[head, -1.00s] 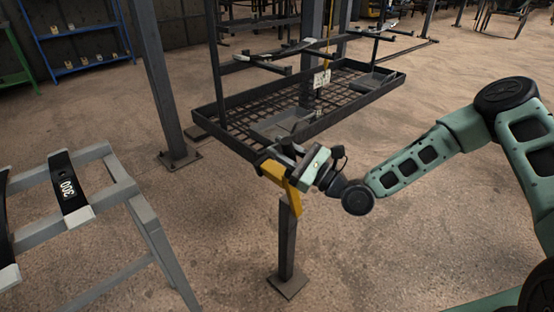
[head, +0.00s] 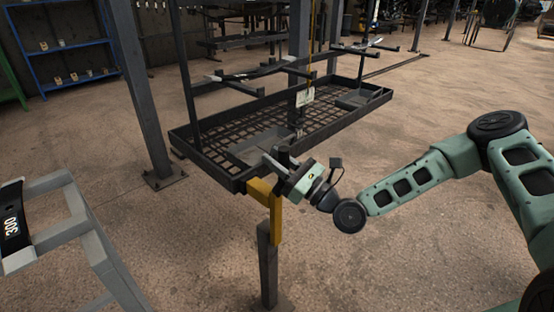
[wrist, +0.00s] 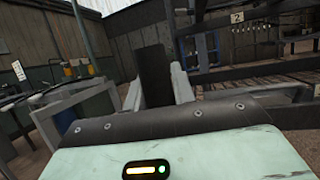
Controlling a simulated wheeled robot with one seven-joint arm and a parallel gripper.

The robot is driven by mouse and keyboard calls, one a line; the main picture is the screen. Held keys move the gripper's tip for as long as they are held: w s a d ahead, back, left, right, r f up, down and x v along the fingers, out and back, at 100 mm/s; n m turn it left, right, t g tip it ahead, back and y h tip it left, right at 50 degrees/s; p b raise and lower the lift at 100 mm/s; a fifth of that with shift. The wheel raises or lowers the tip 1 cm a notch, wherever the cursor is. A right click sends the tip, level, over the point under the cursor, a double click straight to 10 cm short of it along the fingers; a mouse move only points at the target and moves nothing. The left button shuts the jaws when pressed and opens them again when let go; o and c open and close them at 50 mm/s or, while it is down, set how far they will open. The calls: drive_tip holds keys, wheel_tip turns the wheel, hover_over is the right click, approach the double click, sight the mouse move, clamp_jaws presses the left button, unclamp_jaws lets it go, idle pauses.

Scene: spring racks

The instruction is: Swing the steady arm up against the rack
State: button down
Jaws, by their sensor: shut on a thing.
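The steady arm (head: 268,196) is a yellow bracket on top of a grey post (head: 267,265) that stands on the floor. Its upper end lies at the near corner of the rack's tray (head: 215,168); I cannot tell whether they touch. My gripper (head: 285,163) is over the yellow arm, shut on a dark upright handle. In the wrist view, the dark handle (wrist: 155,78) stands between the two pale fingers of my gripper (wrist: 156,92). How the handle joins the yellow arm is partly hidden by the gripper.
The rack has dark uprights, horizontal bars and a mesh floor. A grey trestle (head: 70,225) marked 300 stands at the left front. A blue shelf (head: 70,48) is at the back left. Open floor lies right of the post.

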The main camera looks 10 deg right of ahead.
drive_tip(key=c, duration=1.2)
unclamp_jaws()
drive_tip(key=shift+w+d+f+t+h, duration=0.1)
drive_tip(key=shift+w+d+t+h, duration=0.15)
drive_tip(key=shift+d+t+h, duration=0.1)
drive_tip(key=shift+o, duration=0.2)
drive_tip(key=shift+s, duration=0.2)
drive_tip(key=b+v, duration=0.1)
drive_tip(key=v, duration=1.6)
drive_tip(key=shift+d, duration=0.25)
drive_tip(key=shift+w, duration=0.1)
